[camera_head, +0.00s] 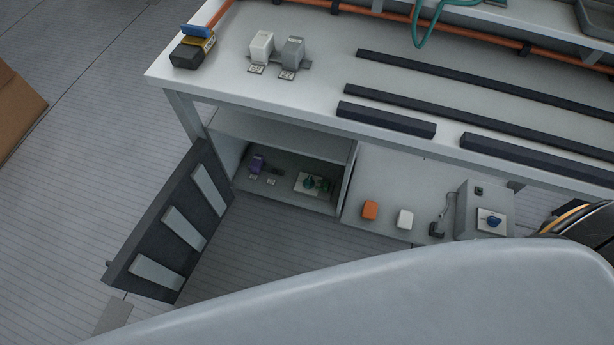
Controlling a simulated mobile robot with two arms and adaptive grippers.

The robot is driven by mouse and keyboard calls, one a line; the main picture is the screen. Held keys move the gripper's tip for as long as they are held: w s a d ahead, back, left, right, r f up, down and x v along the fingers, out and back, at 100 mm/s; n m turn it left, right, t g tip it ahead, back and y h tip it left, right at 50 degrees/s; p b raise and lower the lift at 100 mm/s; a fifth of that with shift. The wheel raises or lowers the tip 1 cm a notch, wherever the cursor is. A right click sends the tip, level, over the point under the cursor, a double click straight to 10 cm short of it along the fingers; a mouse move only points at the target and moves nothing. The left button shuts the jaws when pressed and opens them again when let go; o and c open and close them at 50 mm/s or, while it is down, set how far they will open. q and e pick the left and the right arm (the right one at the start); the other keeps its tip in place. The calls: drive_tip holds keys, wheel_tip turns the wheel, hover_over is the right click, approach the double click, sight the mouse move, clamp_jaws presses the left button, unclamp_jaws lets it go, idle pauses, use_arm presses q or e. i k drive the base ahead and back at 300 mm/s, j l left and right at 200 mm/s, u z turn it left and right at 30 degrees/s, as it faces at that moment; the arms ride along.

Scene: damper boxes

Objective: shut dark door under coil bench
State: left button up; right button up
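The dark door (174,225) of the cabinet under the white bench (330,110) stands wide open. It swings out toward the lower left, with several light grey strips on its inner face. The open cabinet (283,130) holds a purple item (256,164) and a light card with a green and dark item (312,183) on its floor. A large pale grey arm part of mine crosses the bottom of the view. A dark rounded part with an orange band shows at the right edge; I cannot tell what it is. Neither gripper can be made out.
Long dark bars (460,107) and small boxes (261,46) lie on the bench top. An orange box (370,210), a white box (405,218) and a grey unit (484,211) sit right of the cabinet. A cardboard box (16,108) stands far left.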

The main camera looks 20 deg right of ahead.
sight(157, 260)
drive_tip(key=k+z, duration=0.15)
drive_tip(key=k, duration=0.5)
drive_tip(key=k+l+z, duration=0.15)
drive_tip(key=k, duration=0.45)
drive_tip(key=j+z, duration=0.1)
drive_tip(key=z, duration=0.35)
drive_tip(key=j+z, duration=0.15)
drive_tip(key=z, duration=0.3)
drive_tip(key=j+z, duration=0.2)
drive_tip(key=z, duration=0.25)
drive_tip(key=j+z, duration=0.15)
drive_tip(key=z, duration=0.3)
drive_tip(key=k+j, duration=0.2)
drive_tip(key=j, duration=0.4)
drive_tip(key=k+j, duration=0.15)
drive_tip(key=j, duration=0.45)
drive_tip(key=k+j, duration=0.2)
drive_tip(key=j, duration=0.35)
drive_tip(key=k+j, duration=0.15)
drive_tip(key=j, duration=0.45)
drive_tip(key=k+j, duration=0.2)
drive_tip(key=j, duration=0.4)
drive_tip(key=k+j, duration=0.15)
drive_tip(key=j, duration=0.45)
drive_tip(key=k+j, duration=0.2)
drive_tip(key=j, duration=0.35)
drive_tip(key=k+j, duration=0.2)
drive_tip(key=j, duration=0.4)
